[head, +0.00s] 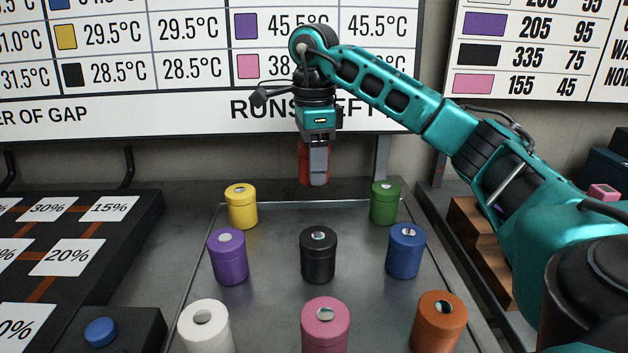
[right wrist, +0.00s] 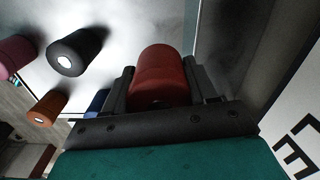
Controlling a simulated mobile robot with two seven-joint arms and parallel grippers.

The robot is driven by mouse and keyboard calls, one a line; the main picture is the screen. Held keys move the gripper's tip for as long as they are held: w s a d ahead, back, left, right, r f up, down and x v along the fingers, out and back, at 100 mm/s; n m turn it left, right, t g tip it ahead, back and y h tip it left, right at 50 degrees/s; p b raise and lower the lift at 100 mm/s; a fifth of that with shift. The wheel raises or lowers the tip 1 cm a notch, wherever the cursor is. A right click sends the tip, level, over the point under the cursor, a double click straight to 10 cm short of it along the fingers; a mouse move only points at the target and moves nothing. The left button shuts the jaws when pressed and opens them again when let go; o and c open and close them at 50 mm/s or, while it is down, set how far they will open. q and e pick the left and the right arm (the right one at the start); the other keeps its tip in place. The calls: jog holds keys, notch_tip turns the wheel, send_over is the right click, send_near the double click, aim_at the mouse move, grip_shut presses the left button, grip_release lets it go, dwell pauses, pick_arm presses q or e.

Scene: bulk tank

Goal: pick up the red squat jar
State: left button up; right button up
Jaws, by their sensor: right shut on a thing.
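The red squat jar (head: 305,163) is held in the air by my right gripper (head: 318,165), above the far edge of the metal tray in the head view. In the right wrist view the jar (right wrist: 161,76) sits between the two fingers of the right gripper (right wrist: 160,88), which are shut on it. The finger nearest the head camera hides part of the jar in the head view. My left gripper is in neither view.
On the metal tray (head: 275,290) stand several jars: yellow (head: 242,208), green (head: 384,205), purple (head: 229,258), black (head: 318,257), blue (head: 406,252), white (head: 206,330), pink (head: 325,327) and orange (head: 439,325). A dark board with percentage cards (head: 68,257) lies left. A sign wall (head: 150,110) stands behind.

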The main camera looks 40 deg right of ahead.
notch_tip(320, 180, up, 11)
jog(key=p, duration=0.5)
jog(key=shift+f+p, duration=0.1)
jog(key=shift+p, duration=0.2)
